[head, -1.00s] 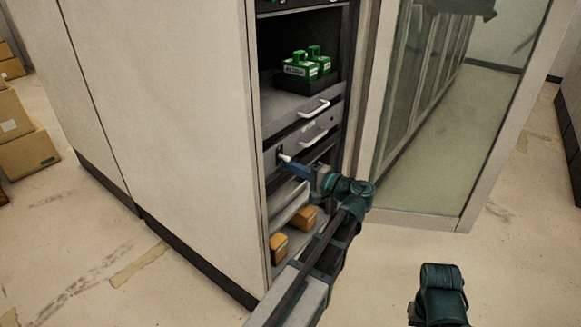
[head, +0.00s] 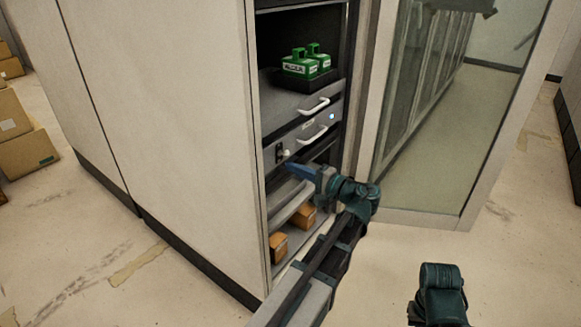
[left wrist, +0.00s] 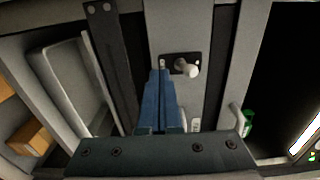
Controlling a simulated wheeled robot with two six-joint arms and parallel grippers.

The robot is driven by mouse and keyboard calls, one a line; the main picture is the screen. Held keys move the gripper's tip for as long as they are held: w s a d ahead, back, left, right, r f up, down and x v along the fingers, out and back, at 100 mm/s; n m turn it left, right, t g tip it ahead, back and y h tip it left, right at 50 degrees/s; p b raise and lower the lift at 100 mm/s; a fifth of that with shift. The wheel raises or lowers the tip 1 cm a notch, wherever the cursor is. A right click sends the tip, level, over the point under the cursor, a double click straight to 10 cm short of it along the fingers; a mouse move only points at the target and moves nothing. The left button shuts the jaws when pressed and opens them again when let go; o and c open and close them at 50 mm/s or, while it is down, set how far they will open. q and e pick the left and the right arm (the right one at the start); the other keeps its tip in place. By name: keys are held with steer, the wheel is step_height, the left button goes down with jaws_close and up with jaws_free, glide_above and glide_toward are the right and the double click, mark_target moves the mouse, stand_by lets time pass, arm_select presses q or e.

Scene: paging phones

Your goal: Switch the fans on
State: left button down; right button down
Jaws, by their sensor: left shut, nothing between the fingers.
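A grey panel (head: 306,139) in the rack carries a small switch with a white-tipped lever (head: 287,152) on a dark plate at its left end. A small light (head: 332,116) at the panel's right end glows bluish white. In the left wrist view the white lever (left wrist: 192,71) sticks out from its dark plate. My left gripper (head: 288,168) is shut and empty, just below the switch and apart from the lever. Its blue fingers (left wrist: 159,74) show in the left wrist view, beside the switch plate. The fans themselves are not seen. My right gripper is not in view.
Green labelled boxes (head: 305,64) stand in a dark tray above. White handles (head: 313,107) stick out from the rack front. A tilted grey tray (head: 291,202) and orange boxes (head: 279,246) are below.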

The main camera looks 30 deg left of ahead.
arm_select(q)
steer(key=d, duration=0.6)
steer(key=shift+s+d, duration=0.15)
steer(key=shift+s, duration=0.1)
steer(key=shift+f, duration=0.1)
stand_by(0.3)
steer(key=s+d+f+m+h, duration=0.1)
steer(key=s+d+f+h, duration=0.3)
steer(key=f, duration=0.3)
steer(key=s+d+f+m+h, duration=0.1)
steer(key=s+d+f+h, duration=0.1)
steer(key=d+f+h, duration=0.4)
steer(key=s+d+f+m+g+h, duration=0.1)
steer(key=s+d+f+h, duration=0.3)
steer(key=d, duration=0.4)
steer(key=s+d+f+h, duration=0.3)
steer(key=s+d+f, duration=0.2)
steer(key=s+d, duration=0.25)
step_height(320, 180, up, 35)
steer(key=w+p, duration=0.1)
steer(key=p, duration=3.3)
steer(key=shift+w+d+p, duration=0.15)
steer(key=shift+d+p, duration=0.15)
steer(key=shift+d, duration=0.1)
steer(key=shift+f, duration=0.1)
